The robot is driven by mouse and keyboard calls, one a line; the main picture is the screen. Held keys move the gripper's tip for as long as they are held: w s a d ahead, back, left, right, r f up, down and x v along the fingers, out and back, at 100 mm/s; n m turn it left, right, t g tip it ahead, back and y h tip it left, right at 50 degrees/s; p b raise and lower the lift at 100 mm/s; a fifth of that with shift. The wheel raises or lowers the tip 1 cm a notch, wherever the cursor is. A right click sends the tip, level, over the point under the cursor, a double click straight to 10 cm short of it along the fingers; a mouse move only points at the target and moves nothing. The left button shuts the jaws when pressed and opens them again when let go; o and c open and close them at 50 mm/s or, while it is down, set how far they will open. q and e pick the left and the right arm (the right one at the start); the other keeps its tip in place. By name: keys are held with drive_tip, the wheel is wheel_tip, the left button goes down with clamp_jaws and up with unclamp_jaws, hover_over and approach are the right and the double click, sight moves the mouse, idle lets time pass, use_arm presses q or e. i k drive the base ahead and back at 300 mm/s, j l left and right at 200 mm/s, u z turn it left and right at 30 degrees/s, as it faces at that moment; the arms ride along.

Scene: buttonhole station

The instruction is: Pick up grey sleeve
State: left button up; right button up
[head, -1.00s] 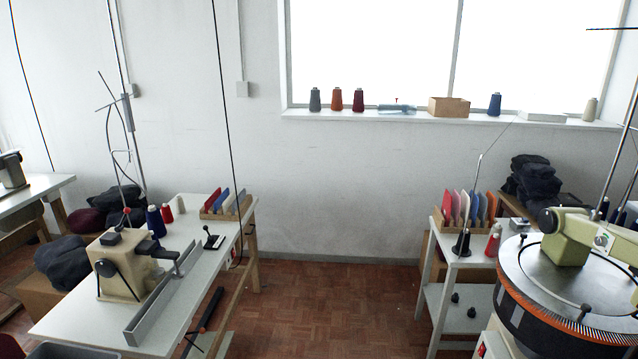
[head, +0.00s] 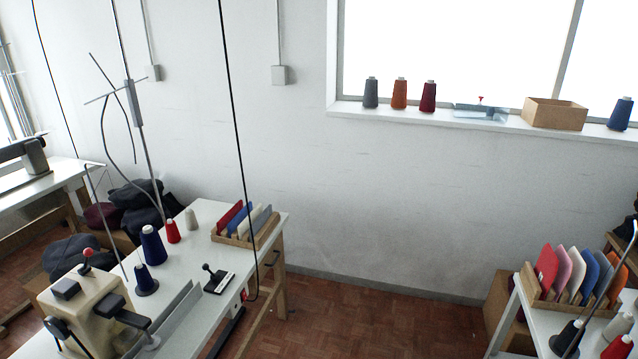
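A wooden rack (head: 232,238) stands at the far end of the left white table. It holds several flat, upright knitted pieces: red, blue, cream and grey. The grey piece (head: 262,219) is at the rack's right end and looks like the grey sleeve. It leans in its slot, with its lower part hidden by the rack. Neither of my grippers is in view.
The left table (head: 200,212) also carries a cream machine (head: 88,310), thread cones and a small black-handled stamp (head: 217,279). A black cable hangs before the rack. A second rack (head: 545,300) stands at right. Floor (head: 370,325) between the tables is clear.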

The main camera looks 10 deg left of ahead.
sight(262, 218)
drive_tip(key=i+l+u, duration=0.1)
drive_tip(key=i+u, duration=0.25)
drive_tip(key=i+l+u, duration=0.2)
drive_tip(key=i+u, duration=0.15)
drive_tip(key=i+l+u, duration=0.5)
drive_tip(key=u, duration=0.15)
drive_tip(key=i+l+u, duration=0.45)
drive_tip(key=l+u, duration=0.25)
